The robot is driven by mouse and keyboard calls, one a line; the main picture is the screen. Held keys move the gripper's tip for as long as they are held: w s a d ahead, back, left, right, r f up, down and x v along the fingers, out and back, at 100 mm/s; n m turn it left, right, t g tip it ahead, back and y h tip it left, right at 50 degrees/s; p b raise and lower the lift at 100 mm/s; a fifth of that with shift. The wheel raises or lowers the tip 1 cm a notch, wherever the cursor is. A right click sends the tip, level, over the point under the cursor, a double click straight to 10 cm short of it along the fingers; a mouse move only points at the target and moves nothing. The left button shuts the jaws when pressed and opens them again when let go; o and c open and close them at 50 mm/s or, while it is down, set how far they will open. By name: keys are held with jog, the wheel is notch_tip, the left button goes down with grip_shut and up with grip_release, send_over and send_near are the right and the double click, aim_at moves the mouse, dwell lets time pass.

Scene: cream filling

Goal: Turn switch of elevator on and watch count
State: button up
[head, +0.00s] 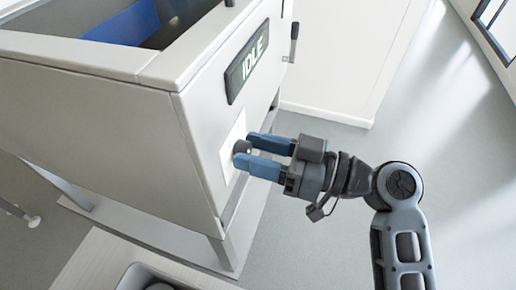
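The elevator is a large white machine (95,130) on the left side of the head view. On its right face a dark display (247,62) reads "IDLE". Below the display is a white plate (228,170) with a small round dark switch knob (242,147) on it. My gripper (246,152) has two blue fingers pointing left at the plate. The fingers are apart, with the knob between or just beside their tips. I cannot tell whether they touch the knob.
A dark lever handle (293,42) sticks out at the machine's upper right. A light bench or tray (95,260) with a dark opening is at the bottom left. A white cabinet (340,50) stands behind. Grey floor (450,130) at the right is clear.

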jog(key=c, duration=0.8)
jog(key=shift+o, duration=0.2)
jog(key=shift+m, duration=0.3)
jog(key=m+p, duration=0.3)
jog(key=m, duration=0.3)
jog(key=shift+w+r+p, duration=0.1)
jog(key=shift+p, duration=0.2)
jog(key=m+p, duration=0.3)
jog(key=m, duration=0.2)
jog(key=shift+f, duration=0.2)
jog(key=shift+d+m, duration=0.1)
jog(key=shift+m, duration=0.2)
jog(key=o, duration=1)
jog(key=shift+o, duration=0.2)
